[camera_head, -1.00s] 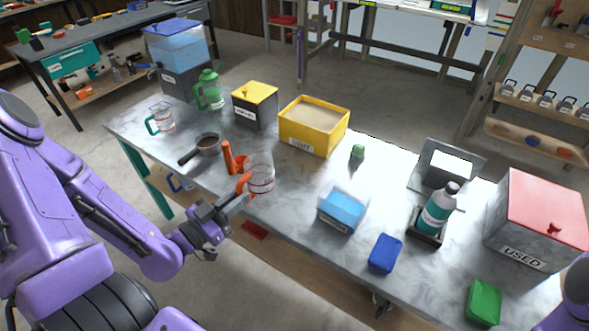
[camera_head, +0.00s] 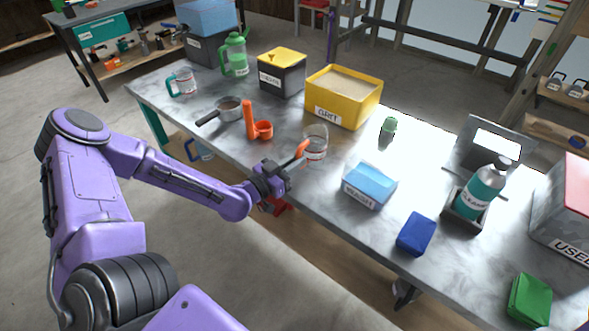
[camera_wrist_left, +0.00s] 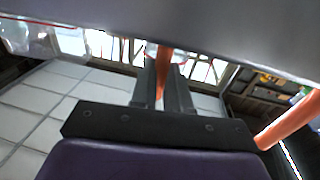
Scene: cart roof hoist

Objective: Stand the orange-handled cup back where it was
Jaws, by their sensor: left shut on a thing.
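The clear cup (camera_head: 317,143) with red markings has an orange handle (camera_head: 301,150). It is upright at the table's front half, right of an orange scoop-like piece (camera_head: 262,130). I cannot tell whether its base touches the table. My left gripper (camera_head: 288,170) is shut on the orange handle, reaching in from the front edge. In the left wrist view an orange strip (camera_wrist_left: 163,65) shows between the fingers; a grey surface fills the top. A teal-handled cup (camera_head: 184,82) stands at the back left. My right gripper is out of view.
A dark-handled pan (camera_head: 228,109) lies left of the orange piece. The yellow grit box (camera_head: 338,112) stands behind the cup. A blue-topped box (camera_head: 369,187), blue block (camera_head: 415,233) and cleaner bottle (camera_head: 482,193) stand to the right. Bare marble lies between cup and grit box.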

